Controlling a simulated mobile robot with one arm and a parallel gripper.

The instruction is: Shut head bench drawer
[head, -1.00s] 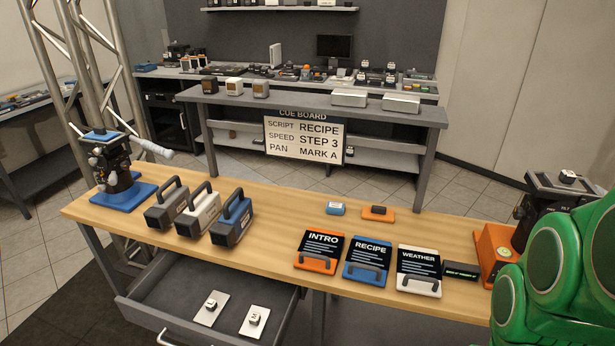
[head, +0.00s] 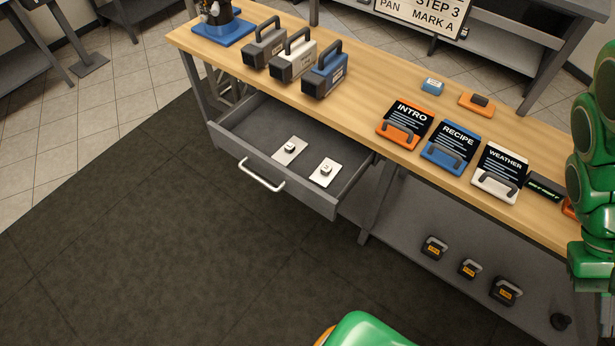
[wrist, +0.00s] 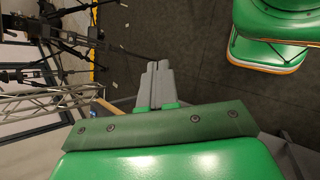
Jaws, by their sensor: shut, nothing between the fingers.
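The grey bench drawer (head: 232,148) is pulled out from under the wooden-topped bench (head: 360,95) in the head view. Its silver bar handle (head: 262,176) is on the front panel. Two white plates with small dark-topped pieces, one plate (head: 290,150) and another (head: 324,172), lie inside the drawer. My gripper (wrist: 155,82) shows in the wrist view, its two grey fingers shut together with nothing between them. It points over dark floor, away from the drawer.
Cases with handles, one blue (head: 325,76), and cards such as the blue recipe card (head: 452,147) stand on the bench. Several small weights (head: 468,269) sit on the lower shelf. Dark floor (head: 150,240) before the drawer is clear. Tripods (wrist: 75,40) and a truss (wrist: 40,100) show in the wrist view.

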